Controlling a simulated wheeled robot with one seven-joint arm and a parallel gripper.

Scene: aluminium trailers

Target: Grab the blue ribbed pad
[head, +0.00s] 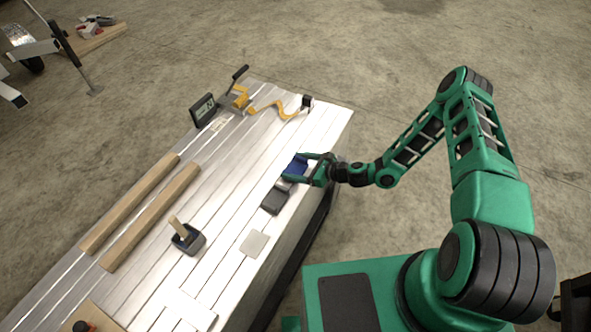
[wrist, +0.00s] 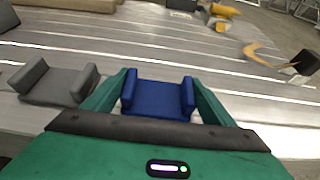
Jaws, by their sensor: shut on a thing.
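The blue ribbed pad (wrist: 158,98) is a blue piece with a raised lip at each end. In the wrist view it sits between the two green fingers of my gripper (wrist: 160,95), which are shut on its ends. In the head view the pad (head: 296,165) shows at the right edge of the aluminium deck, partly covered by my gripper (head: 308,168). I cannot tell whether the pad touches the deck or is slightly raised.
A dark grey pad (head: 275,200) of similar shape lies close beside it. A grey square plate (head: 254,243), a dark holder with a wooden handle (head: 187,240), two wooden bars (head: 150,215) and a yellow strap (head: 288,110) are on the deck (head: 228,195).

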